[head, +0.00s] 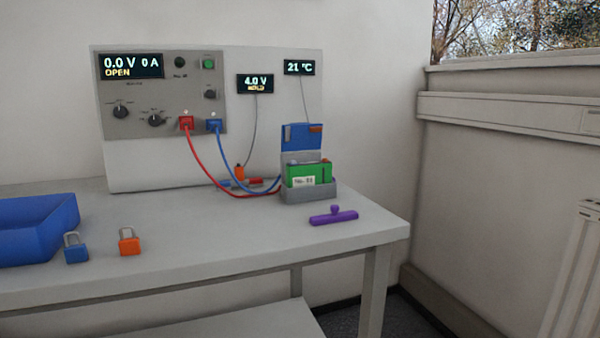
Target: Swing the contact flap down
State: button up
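The contact flap (300,140) is a blue plate standing upright, raised behind the battery. It has a small orange-brown patch near its upper right corner and a grey patch at its left. The green battery (325,174) with a white label sits upright in a grey holder (312,196) near the right end of the bench. The battery's top is uncovered below the flap. My gripper is not in view.
A purple handled bar (334,218) lies in front of the holder. Red (205,168) and blue (232,165) cables run from the cycler panel (160,95) towards the holder. A blue padlock (76,250), an orange padlock (129,242) and a blue bin (35,210) are at left.

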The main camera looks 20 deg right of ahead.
aim_at(301, 137)
jog(key=i+l+u, duration=0.1)
jog(key=l, duration=0.6)
jog(key=i+l+u, duration=0.1)
jog(key=l, duration=0.55)
jog(key=i+l+u, duration=0.1)
jog(key=l, duration=0.6)
